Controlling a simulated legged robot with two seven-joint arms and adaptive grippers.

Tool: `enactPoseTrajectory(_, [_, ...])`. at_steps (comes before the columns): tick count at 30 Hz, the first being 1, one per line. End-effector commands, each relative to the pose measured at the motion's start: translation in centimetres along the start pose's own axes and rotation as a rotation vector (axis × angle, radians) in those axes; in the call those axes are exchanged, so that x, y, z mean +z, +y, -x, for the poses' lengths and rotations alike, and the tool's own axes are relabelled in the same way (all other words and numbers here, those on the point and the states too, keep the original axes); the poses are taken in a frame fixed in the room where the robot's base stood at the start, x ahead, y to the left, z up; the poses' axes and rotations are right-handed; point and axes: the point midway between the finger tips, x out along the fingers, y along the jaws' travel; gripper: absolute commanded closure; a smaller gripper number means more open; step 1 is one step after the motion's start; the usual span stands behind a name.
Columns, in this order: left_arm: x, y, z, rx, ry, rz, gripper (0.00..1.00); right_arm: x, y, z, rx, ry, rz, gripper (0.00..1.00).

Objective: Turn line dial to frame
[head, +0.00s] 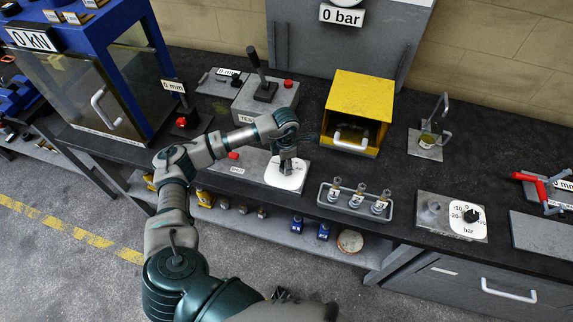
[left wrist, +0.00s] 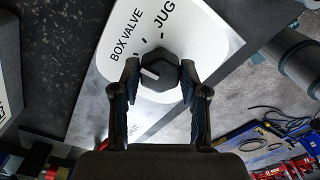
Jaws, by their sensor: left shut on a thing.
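The line dial is a black knob (left wrist: 158,76) with a white pointer mark on a white plate (left wrist: 190,38), seen in the left wrist view. The plate reads "BOX VALVE" and "JUG"; no "frame" label is readable. The pointer mark lies on the knob's left side, toward the left finger and below "BOX VALVE". My left gripper (left wrist: 158,88) is shut on the knob, one finger on each side. In the head view, my left gripper (head: 287,167) reaches down onto the white plate (head: 283,183), hiding the knob. My right gripper is not in view.
A grey box with a lever (head: 262,85) and a yellow box (head: 358,110) stand behind the dial. A tray with several small fittings (head: 345,208) is to its right. A pressure dial block (head: 452,215) is farther right on the dark bench.

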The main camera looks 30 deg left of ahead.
Motion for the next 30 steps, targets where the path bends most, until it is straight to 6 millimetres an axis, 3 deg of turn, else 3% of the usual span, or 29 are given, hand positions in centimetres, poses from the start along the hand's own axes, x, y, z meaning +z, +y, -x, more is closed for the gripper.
enactPoseTrajectory(30, [0.06,0.47,0.65,0.007,-0.013,0.896,0.91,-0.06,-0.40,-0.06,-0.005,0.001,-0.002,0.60])
